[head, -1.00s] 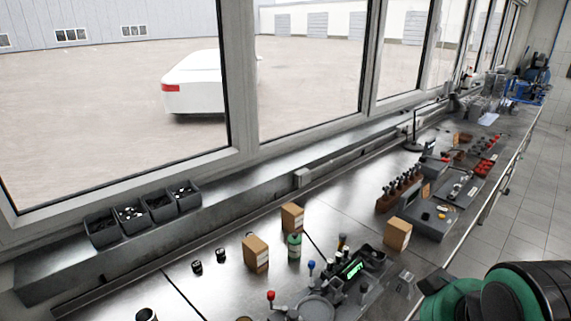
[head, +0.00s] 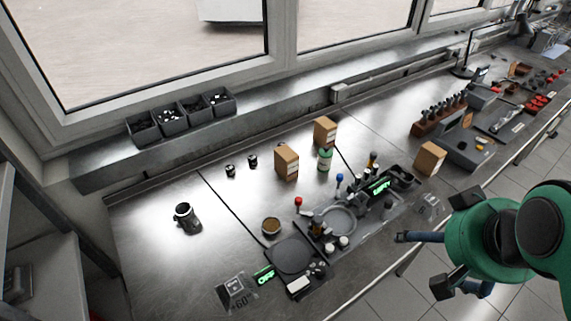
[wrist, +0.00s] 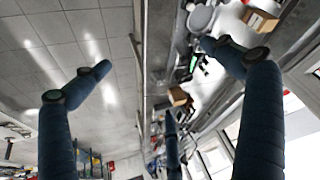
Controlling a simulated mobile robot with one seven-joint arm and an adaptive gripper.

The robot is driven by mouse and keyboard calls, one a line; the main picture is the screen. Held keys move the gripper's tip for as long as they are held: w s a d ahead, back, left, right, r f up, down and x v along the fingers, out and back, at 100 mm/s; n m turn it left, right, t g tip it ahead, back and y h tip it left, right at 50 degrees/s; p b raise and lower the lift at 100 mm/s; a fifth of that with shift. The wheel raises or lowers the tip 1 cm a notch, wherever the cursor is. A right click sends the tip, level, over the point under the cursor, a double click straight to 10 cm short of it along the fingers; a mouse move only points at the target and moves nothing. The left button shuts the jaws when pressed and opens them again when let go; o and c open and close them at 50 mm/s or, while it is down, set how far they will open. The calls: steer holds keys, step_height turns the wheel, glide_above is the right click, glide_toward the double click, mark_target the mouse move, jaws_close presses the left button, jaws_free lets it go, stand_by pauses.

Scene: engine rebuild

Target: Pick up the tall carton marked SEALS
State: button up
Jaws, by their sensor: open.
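Three brown cartons with white labels stand on the steel bench in the head view: a front one (head: 287,163), a back one (head: 325,131) and a right one (head: 430,159). Their print is too small to read, so I cannot tell which is marked SEALS. My gripper (head: 428,264) is open and empty at the lower right, in front of the bench edge and apart from all cartons. In the wrist view its blue fingers (wrist: 160,75) are spread wide. Two cartons show there, one near the middle (wrist: 178,96) and one at the top right (wrist: 260,20).
A green-and-white bottle (head: 324,160) stands close to the front and back cartons. A device with a round plate (head: 338,221) and knobs lies in front of them. A tool block (head: 440,118) stands behind the right carton. Bare bench (head: 160,245) lies at left.

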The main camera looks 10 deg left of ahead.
steer(key=shift+w, duration=0.1)
steer(key=shift+c, duration=0.5)
steer(key=w+a+r+n+y+p, duration=0.1)
steer(key=w+a+r+p, duration=0.15)
steer(key=w, duration=0.35)
steer(key=w+a+r+n+p, duration=0.1)
steer(key=w+a+n, duration=0.15)
steer(key=w, duration=0.35)
steer(key=n+g+y+p, duration=0.2)
steer(key=n+g+p, duration=0.1)
steer(key=n+p, duration=0.4)
glide_above(292, 153)
steer(key=s+d, duration=0.3)
step_height(292, 153, down, 17)
steer(key=m, duration=0.1)
steer(key=shift+f, duration=0.1)
steer(key=shift+x, duration=4.3)
